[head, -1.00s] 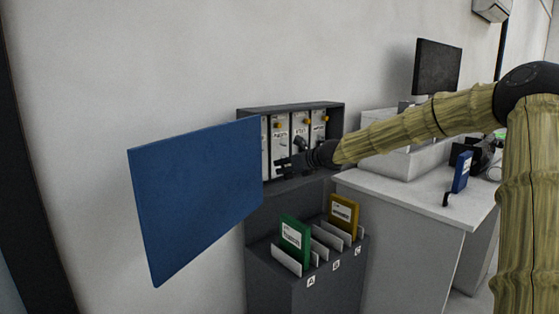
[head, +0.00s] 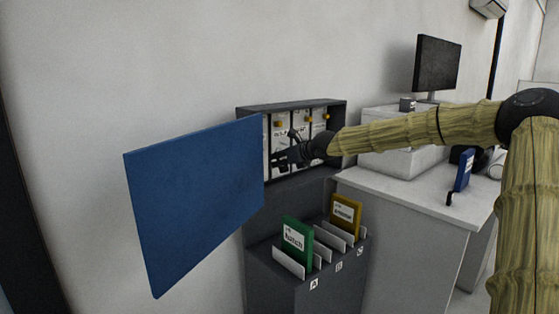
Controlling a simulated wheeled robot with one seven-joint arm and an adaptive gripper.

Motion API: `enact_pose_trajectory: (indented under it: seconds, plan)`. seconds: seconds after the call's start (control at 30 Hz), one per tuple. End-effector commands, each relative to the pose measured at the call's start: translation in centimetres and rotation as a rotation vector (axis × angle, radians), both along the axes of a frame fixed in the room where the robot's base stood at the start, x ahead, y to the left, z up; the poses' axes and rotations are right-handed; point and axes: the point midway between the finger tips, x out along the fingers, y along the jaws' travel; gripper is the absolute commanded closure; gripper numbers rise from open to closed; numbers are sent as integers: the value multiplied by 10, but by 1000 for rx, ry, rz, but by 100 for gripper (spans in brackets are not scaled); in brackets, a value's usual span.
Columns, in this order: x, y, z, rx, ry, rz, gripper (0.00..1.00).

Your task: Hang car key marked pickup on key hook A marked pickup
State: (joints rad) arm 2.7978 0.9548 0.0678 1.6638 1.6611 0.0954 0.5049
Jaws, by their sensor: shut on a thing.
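An open key cabinet (head: 245,110) hangs on the wall, with several upright white labelled panels inside. Small orange-yellow hooks or tags show along their tops, one at the left (head: 278,124) and others to the right. The panel lettering is too small to read, so I cannot tell which hook is marked pickup. My gripper (head: 282,158) is in front of the cabinet's left part, pointing left, close to the panels. It is shut on a small dark thing, taken as the car key, which is hard to make out against the fingers.
The cabinet's large blue door (head: 195,205) stands open to the left, close to my gripper. Below is a grey file stand (head: 270,285) holding a green folder (head: 297,243) and a yellow folder (head: 345,215). A white desk (head: 410,195) is at the right.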

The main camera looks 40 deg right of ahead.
Motion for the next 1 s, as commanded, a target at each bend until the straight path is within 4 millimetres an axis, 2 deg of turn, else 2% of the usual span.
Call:
enact_pose_trajectory:
  seconds: [1.0]
  plan:
    - [48,7,-3,-1,1,4,92]
